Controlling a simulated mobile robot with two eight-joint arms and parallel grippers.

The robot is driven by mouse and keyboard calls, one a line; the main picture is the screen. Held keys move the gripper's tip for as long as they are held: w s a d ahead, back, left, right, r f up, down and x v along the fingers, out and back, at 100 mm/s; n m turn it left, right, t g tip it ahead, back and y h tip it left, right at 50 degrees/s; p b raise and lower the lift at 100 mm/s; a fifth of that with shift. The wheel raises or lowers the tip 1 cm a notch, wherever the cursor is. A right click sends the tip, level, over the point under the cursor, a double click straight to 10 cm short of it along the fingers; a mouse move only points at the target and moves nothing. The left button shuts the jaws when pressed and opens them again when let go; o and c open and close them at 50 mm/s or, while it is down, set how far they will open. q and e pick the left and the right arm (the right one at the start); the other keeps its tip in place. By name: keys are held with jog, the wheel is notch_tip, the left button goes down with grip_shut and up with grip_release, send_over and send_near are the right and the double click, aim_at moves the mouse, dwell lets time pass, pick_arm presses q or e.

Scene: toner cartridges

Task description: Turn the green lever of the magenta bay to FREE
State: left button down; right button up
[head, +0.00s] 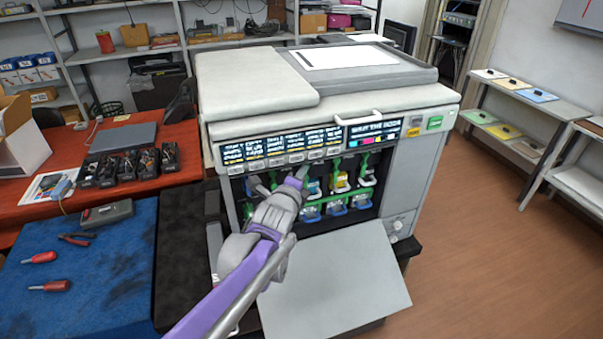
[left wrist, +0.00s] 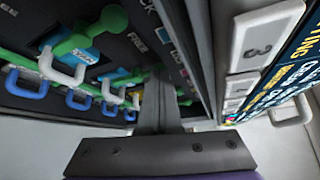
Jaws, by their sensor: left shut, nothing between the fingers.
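The printer (head: 400,208) stands with its front door down, showing rows of bays with green levers (head: 336,172) and blue or white handles. My left gripper (head: 299,176) is shut and empty, its fingers at the upper left part of the opening. It hides some bays there. In the left wrist view the shut fingers (left wrist: 158,85) point into the bay area, right of a green lever (left wrist: 97,33) with a light blue label. The word FREE is printed on the dark panel beside that lever. I cannot tell which bay is magenta, or whether the fingers touch a lever.
The open door (head: 335,285) juts out below the bays. A row of numbered tags and instruction labels runs above the opening. A red table (head: 180,140) with black cartridges and a blue mat (head: 95,270) with tools lie to the left.

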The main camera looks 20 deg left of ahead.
pick_arm(q)
jog(key=shift+r, duration=0.1)
pick_arm(e)
jog(key=shift+r, duration=0.1)
dwell(0.3)
pick_arm(q)
jog(key=shift+w+d, duration=0.1)
jog(key=shift+d, duration=0.1)
pick_arm(e)
jog(key=shift+w+d, duration=0.2)
